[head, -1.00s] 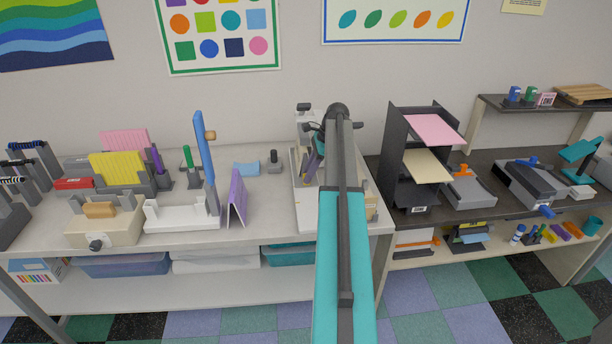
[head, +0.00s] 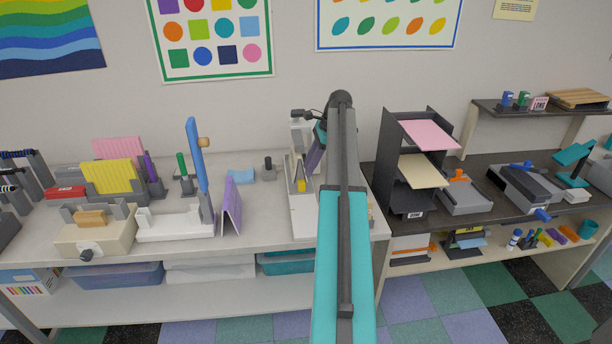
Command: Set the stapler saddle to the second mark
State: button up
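The stapler (head: 295,166) stands near the right end of the left table, a pale machine with an upright back and a dark top part. A small yellow piece (head: 301,186) shows low on it, with grey parts around it. The saddle and its marks are too small to tell apart. My arm reaches over the table and covers the stapler's right side. The end of my arm, with my gripper (head: 314,158), is just beside or over the stapler, mostly hidden behind my arm. I cannot see its fingertips, or whether it touches anything.
Left of the stapler are a purple folded card (head: 232,206), a white holder (head: 176,223) with a blue lever, and a beige box (head: 95,232). A dark paper tray rack (head: 390,160) stands close on the right. The table front between card and stapler is clear.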

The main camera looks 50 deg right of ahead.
jog(key=b+v, duration=0.1)
jog(key=v, duration=0.6)
jog(key=shift+r, duration=0.25)
jog(key=shift+d+r, duration=0.1)
